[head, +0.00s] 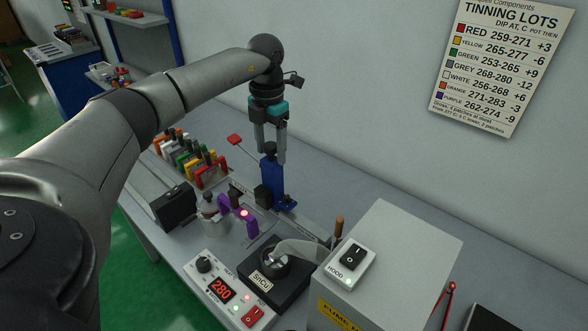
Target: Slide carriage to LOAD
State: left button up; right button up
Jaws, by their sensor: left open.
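The carriage appears to be the upright blue block (272,180) with dark fittings at its foot, standing on the bench behind the solder pot. My left gripper (270,150) comes down from above, pointing at the block's top. Its two grey fingers are open, one at each side of the block's upper end; I cannot tell whether they touch it. The track under the block is mostly hidden, and I cannot read a LOAD mark. A purple-handled part (252,228) sits in front of the block, near a glowing red light. My right gripper is out of view.
The solder pot (272,262), the controller reading 280 (221,290) and the large grey fume box (395,262) stand in front and right. Several coloured parts (190,155) stand in a row at left, beside a black box (174,206).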

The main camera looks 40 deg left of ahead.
pick_arm(q)
jog(key=shift+r+p, duration=3.2)
jog(key=shift+r, duration=0.35)
jog(key=shift+f, duration=0.1)
